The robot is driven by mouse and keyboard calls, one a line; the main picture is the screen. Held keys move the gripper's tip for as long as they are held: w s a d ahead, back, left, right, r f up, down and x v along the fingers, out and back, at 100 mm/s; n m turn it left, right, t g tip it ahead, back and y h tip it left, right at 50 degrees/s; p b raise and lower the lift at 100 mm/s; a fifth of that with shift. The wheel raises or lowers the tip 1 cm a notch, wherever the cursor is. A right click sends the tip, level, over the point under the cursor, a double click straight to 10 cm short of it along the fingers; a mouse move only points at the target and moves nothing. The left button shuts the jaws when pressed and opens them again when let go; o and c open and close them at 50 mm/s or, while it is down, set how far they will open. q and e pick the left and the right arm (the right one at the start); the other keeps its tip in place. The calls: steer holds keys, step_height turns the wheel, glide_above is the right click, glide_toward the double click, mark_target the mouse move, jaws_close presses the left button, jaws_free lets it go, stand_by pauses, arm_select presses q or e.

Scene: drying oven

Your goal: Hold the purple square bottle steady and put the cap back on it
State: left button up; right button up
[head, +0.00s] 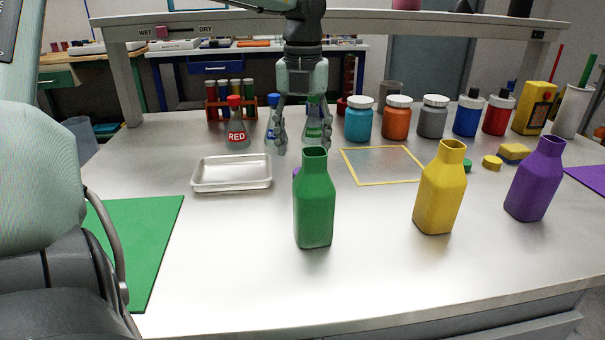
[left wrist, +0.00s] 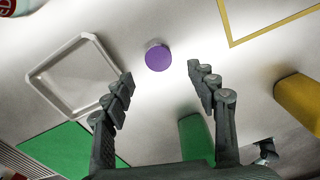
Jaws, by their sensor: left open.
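The purple square bottle (head: 535,182) stands upright and uncapped at the right of the table, with no gripper near it. The purple cap (left wrist: 157,56) lies on the table between the tray and the yellow outlined square. In the head view the cap (head: 296,172) is mostly hidden behind the green bottle. My left gripper (head: 304,145) points down above the table behind the green bottle, open and empty. In the left wrist view its fingers (left wrist: 160,74) are spread, with the cap between and just beyond the tips, apart from them. My right gripper is not in view.
An open green bottle (head: 313,205) and an open yellow bottle (head: 440,192) stand in front. A metal tray (head: 232,187) is at left. Jars and flasks line the back. The front of the table is clear.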

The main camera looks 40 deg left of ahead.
arm_select(q)
steer(key=shift+f, duration=0.4)
steer(key=f, duration=0.4)
steer(key=shift+w+a+f+p, duration=0.2)
steer(key=shift+w+a+p, duration=0.05)
steer(key=shift+a+p, duration=0.05)
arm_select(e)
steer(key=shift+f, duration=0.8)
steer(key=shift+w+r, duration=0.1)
arm_select(q)
steer(key=c, duration=0.8)
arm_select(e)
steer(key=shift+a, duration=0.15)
